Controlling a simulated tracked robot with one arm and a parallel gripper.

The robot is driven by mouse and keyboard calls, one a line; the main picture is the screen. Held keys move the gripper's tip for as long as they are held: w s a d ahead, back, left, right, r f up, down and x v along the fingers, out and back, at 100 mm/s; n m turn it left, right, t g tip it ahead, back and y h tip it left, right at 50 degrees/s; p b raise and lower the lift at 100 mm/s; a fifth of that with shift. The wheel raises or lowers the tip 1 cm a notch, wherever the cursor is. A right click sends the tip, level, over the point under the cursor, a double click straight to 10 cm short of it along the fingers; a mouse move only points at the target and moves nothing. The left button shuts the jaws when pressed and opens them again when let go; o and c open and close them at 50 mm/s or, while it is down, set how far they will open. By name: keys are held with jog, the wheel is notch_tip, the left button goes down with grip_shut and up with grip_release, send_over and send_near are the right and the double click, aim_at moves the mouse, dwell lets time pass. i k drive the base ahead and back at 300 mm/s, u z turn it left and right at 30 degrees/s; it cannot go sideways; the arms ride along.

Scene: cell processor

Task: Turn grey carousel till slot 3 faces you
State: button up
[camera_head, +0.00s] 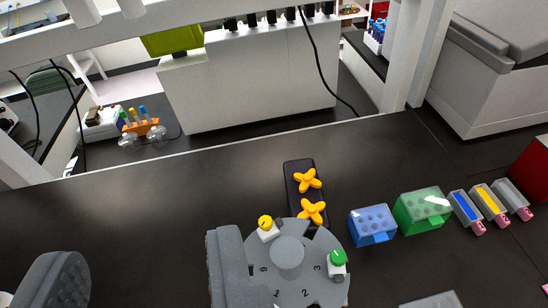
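The grey carousel (288,258) is a round disc with a raised hub, on the black bench at the bottom centre. Numbers 1, 2 and 3 show on it; 3 is on the right side, 1 and 2 are nearest me. A green-capped vial (338,262) sits at the rim beside the 3. A yellow-capped vial (267,229) sits at the back left rim. My gripper (145,258) is open, its two grey fingers wide apart. The right finger overlaps the carousel's left edge and hides part of it; I cannot tell if they touch. Nothing is between the fingers.
A black block with yellow knobs (306,190) stands just behind the carousel. A blue box (372,226), a green box (423,209) and several coloured cartridges (466,211) stand to the right. The bench left of the carousel is clear.

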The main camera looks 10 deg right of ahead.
aim_at(293, 268)
jog(key=u, duration=0.5)
jog(key=k, duration=1.05)
jog(key=z, duration=0.85)
jog(key=i, duration=1)
jog(key=u, duration=0.05)
